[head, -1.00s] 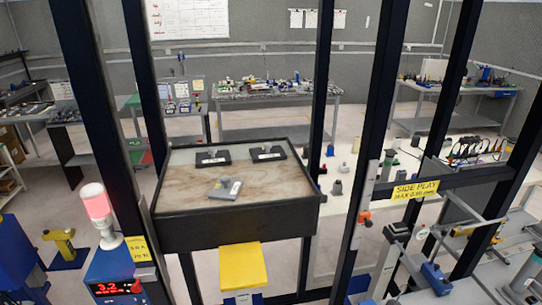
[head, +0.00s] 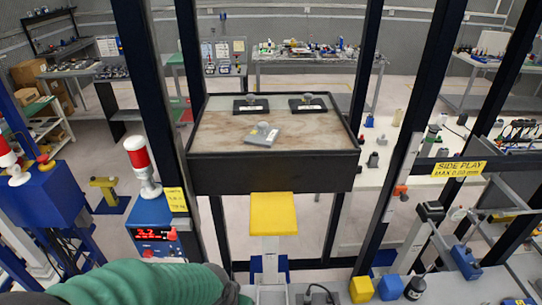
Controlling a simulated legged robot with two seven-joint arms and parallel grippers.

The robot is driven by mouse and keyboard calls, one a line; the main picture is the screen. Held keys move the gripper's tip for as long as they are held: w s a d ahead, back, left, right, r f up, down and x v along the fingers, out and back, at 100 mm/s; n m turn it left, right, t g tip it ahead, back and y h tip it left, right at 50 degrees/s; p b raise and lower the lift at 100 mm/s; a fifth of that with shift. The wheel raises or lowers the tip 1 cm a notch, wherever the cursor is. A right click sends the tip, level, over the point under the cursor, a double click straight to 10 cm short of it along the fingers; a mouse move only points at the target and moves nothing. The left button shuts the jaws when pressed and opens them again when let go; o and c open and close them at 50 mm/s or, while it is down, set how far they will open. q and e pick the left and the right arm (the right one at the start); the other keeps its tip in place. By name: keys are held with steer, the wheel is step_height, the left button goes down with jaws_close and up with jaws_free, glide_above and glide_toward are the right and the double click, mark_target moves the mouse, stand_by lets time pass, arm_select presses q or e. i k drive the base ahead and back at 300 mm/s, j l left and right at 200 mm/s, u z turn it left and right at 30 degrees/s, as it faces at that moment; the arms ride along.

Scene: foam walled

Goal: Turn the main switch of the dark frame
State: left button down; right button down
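The dark frame (head: 372,130) stands ahead, with black posts rising around a tray-like table. On its left post a blue box (head: 152,213) carries a red lit display (head: 153,234) and a red and white signal lamp (head: 142,166). Small controls sit under the display, but I cannot tell which is the main switch. A green sleeved arm (head: 140,287), seemingly my left, crosses the bottom left, below the blue box. Its dark end (head: 232,292) is at the bottom edge, and no fingers show. My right gripper is out of view.
Another blue cabinet (head: 45,190) with a red button stands left. At right is a rail with a "SIDE PLAY" sign (head: 458,169).

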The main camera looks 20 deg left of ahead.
mark_target(148, 253)
steer(key=k+u, duration=0.15)
steer(key=k, duration=0.3)
steer(key=k+j+u, duration=0.2)
steer(key=k, duration=0.25)
steer(key=k+j+u, duration=0.15)
steer(key=k, duration=0.3)
steer(key=u, duration=1.8)
steer(key=i+l, duration=0.1)
steer(key=l, duration=0.2)
steer(key=i+l, duration=0.25)
steer(key=l, duration=0.3)
